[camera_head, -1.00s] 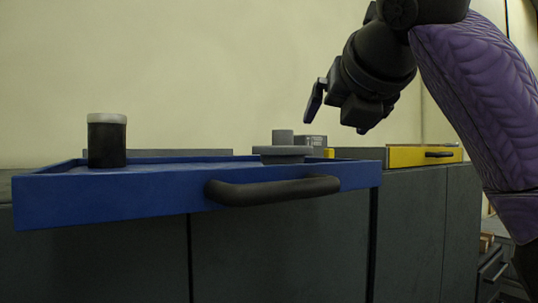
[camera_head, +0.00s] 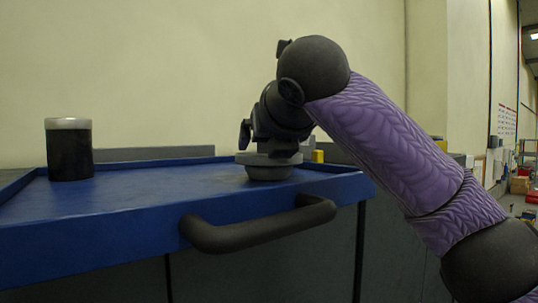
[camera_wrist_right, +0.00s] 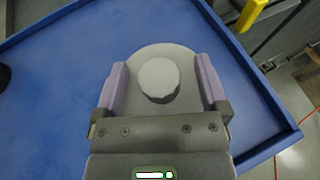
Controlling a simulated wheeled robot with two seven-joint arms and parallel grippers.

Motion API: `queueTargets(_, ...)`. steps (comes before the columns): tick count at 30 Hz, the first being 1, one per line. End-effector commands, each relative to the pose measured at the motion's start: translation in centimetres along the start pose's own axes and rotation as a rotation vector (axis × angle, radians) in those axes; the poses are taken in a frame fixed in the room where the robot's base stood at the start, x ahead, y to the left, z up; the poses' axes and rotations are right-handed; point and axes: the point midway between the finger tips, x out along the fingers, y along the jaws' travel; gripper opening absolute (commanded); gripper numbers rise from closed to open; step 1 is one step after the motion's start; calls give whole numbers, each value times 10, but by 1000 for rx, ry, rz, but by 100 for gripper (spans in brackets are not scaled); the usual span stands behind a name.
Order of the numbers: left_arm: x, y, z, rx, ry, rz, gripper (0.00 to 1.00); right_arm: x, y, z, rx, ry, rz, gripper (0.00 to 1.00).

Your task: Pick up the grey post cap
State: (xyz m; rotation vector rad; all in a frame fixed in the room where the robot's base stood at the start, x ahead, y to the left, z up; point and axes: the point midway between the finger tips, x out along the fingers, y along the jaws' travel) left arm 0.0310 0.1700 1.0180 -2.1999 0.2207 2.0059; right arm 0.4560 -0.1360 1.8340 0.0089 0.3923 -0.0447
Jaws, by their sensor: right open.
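The grey post cap (camera_head: 268,171) is a round, flanged piece standing upright on the blue tray (camera_head: 150,200), near its right end. In the right wrist view its knob (camera_wrist_right: 158,79) shows as a lighter disc on a wider grey base. My right gripper (camera_head: 270,143) is right over it, pointing down, and hides its top in the head view. In the right wrist view my right gripper (camera_wrist_right: 162,65) is open, its two purple-grey fingers on either side of the knob, with gaps to both. My left gripper is not in view.
A black cylinder with a whitish top (camera_head: 69,150) stands at the tray's left. A dark handle (camera_head: 258,227) sticks out from the tray's front. Grey and yellow items are behind the tray. The middle of the tray is clear.

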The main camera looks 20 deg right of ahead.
Motion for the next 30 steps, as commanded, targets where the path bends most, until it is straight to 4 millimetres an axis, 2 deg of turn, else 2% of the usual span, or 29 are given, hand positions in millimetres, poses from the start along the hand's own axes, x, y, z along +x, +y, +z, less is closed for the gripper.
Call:
queueTargets(1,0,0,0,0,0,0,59,0,0,0,0,0,0,87)
queueTargets(2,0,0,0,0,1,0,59,0,0,0,0,0,0,80)
queueTargets(13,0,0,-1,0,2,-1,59,0,0,0,0,0,1,2)
queueTargets(25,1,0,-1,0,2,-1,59,-2,1,4,1,-2,1,0)
queueTargets(28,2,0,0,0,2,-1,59,-8,1,18,3,-3,2,0)
queueTargets(30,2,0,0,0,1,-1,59,-16,1,36,5,-3,3,0)
